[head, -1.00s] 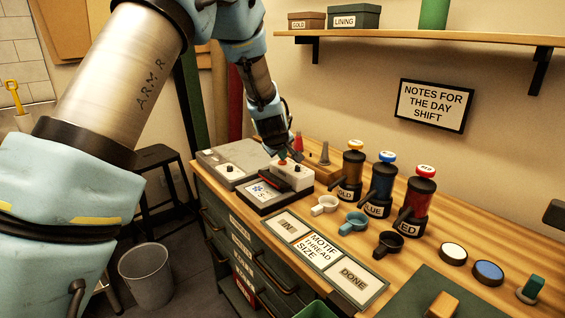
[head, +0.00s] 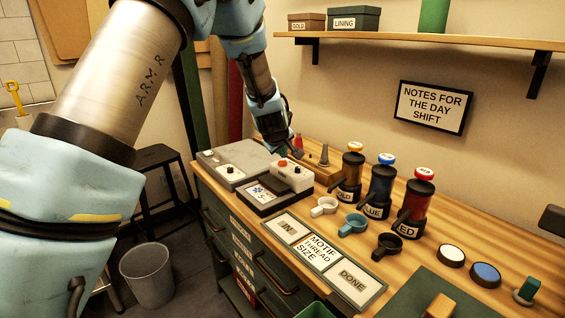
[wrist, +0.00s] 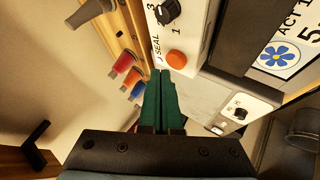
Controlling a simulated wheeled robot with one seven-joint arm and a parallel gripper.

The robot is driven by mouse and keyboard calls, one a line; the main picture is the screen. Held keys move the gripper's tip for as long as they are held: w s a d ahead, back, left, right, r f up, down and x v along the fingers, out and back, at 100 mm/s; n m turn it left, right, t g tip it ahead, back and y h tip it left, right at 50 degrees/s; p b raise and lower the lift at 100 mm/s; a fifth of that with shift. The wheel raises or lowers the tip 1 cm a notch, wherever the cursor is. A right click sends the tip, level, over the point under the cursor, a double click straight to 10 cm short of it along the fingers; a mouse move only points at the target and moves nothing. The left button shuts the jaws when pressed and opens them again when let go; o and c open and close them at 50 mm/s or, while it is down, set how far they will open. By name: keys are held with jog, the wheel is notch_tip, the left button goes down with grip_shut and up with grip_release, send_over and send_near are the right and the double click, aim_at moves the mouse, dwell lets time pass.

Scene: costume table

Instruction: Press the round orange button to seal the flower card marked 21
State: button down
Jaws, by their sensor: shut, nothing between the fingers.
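The round orange button (head: 283,163) is on the white sealing machine (head: 293,176). In the wrist view the button (wrist: 176,59) sits beside the word SEAL and a black dial numbered 1 to 3. My gripper (head: 297,153) is just above and right of the button in the head view, apart from it. In the wrist view its green fingers (wrist: 160,75) are shut together and empty, with the tips just below the button. The flower card (head: 262,190) lies in the machine's black tray. Its blue flower (wrist: 279,56) and a cut-off 5 show; I see no 21.
A grey box with a knob (head: 231,172) stands left of the machine. The sign panel (head: 318,252) lies in front.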

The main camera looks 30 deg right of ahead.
aim_at(283, 164)
jog(key=shift+r+p, duration=2.05)
jog(key=shift+r, duration=0.45)
